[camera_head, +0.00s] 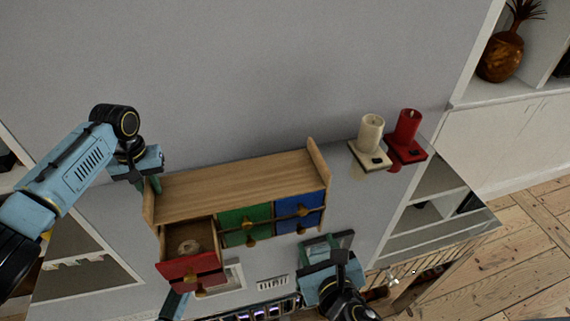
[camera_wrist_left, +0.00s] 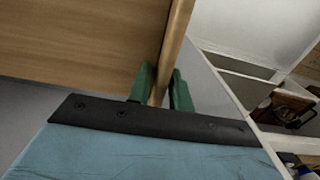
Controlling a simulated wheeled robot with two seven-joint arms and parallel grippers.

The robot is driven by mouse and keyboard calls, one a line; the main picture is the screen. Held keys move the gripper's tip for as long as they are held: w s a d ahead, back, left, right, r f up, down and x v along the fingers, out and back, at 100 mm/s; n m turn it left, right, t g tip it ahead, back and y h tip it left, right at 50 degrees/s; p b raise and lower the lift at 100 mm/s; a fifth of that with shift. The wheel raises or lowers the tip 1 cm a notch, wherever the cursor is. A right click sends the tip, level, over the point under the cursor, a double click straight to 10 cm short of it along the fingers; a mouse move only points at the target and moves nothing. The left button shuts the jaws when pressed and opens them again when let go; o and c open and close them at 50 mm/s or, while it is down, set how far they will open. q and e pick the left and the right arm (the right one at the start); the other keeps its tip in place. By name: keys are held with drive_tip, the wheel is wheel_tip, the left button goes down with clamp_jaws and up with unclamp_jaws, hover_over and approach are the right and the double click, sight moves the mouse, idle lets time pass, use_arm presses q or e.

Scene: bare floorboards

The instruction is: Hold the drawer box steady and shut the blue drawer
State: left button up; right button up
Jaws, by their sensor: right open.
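The wooden drawer box (camera_head: 235,184) stands against the grey wall, with red, green and blue fronts. The blue drawer (camera_head: 298,213) at the right looks flush or nearly so; I cannot tell if a small gap is left. The red drawer (camera_head: 192,268) at the left is pulled out, with a small round pale thing inside. My left gripper (camera_head: 152,186) is at the box's left side panel; in the left wrist view its green fingers (camera_wrist_left: 163,88) straddle the panel and appear closed on it. My right gripper (camera_head: 328,240) is open and empty, just in front of and below the blue drawer.
A cream candle (camera_head: 370,134) and a red candle (camera_head: 407,127) stand on small holders right of the box. The green drawer (camera_head: 245,226) looks shut in the middle. A white shelf with a brown vase (camera_head: 500,57) is at the far right.

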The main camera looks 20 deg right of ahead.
use_arm(q)
drive_tip(key=shift+o, duration=1.4)
drive_tip(key=shift+a, duration=0.1)
drive_tip(key=shift+r, duration=0.15)
